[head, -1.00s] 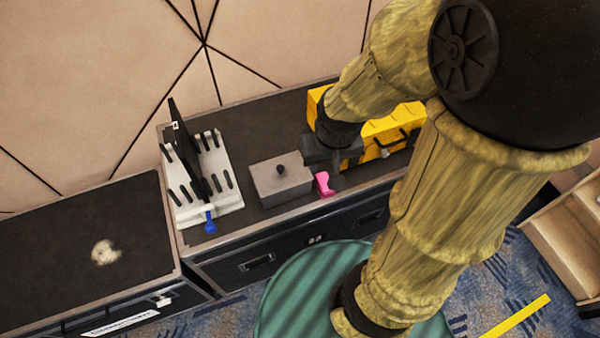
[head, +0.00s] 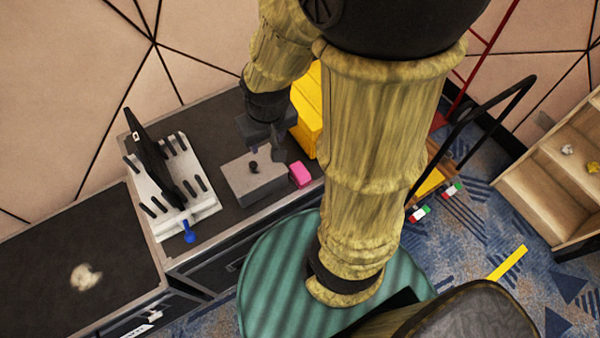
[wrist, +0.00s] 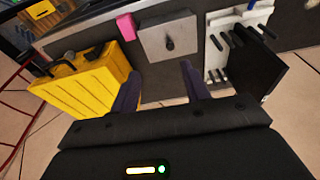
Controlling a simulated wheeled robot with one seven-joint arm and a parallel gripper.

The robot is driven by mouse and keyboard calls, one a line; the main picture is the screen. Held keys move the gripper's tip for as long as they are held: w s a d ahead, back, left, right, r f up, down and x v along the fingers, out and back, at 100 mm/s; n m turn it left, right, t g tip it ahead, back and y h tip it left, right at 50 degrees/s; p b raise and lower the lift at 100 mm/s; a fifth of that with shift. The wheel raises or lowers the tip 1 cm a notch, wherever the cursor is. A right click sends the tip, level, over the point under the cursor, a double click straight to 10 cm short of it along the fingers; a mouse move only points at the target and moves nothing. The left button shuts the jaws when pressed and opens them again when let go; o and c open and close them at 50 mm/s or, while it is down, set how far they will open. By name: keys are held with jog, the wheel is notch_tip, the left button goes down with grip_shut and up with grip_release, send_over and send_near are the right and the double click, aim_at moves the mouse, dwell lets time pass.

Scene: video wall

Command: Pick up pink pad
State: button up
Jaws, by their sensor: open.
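The pink pad (head: 300,174) lies on the dark case top, close to the right side of a grey box with a black knob (head: 256,178). In the wrist view the pink pad (wrist: 126,27) is at the top, left of the grey box (wrist: 168,36). My gripper (head: 265,140) is above the back of the grey box, behind and left of the pad. In the wrist view my gripper's two fingers (wrist: 160,85) are apart with nothing between them, and the pad is beyond them. My arm covers part of the scene at right in the head view.
A yellow case (wrist: 85,90) stands near the pad, partly hidden by my arm in the head view. A white rack (head: 172,190) with black pegs and a dark panel is left of the grey box. A blue object (head: 189,232) lies by its front. Wooden steps (head: 560,170) stand at far right.

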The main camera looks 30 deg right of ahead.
jog(key=w+d+f+g+p, duration=0.2)
jog(key=w+d+f+p, duration=0.2)
jog(key=f, duration=0.3)
jog(key=w+d+f+g+p, duration=0.2)
jog(key=w+d+f+p, duration=0.2)
jog(key=d+f, duration=0.3)
jog(key=shift+s+d, duration=0.1)
jog(key=b, duration=1)
send_over(300, 170)
jog(key=f, duration=1.2)
jog(key=shift+w, duration=0.3)
jog(key=f+b, duration=0.4)
jog(key=f, duration=0.1)
jog(key=shift+s+f+b, duration=0.15)
jog(key=shift+s+b, duration=0.1)
jog(key=shift+b, duration=0.05)
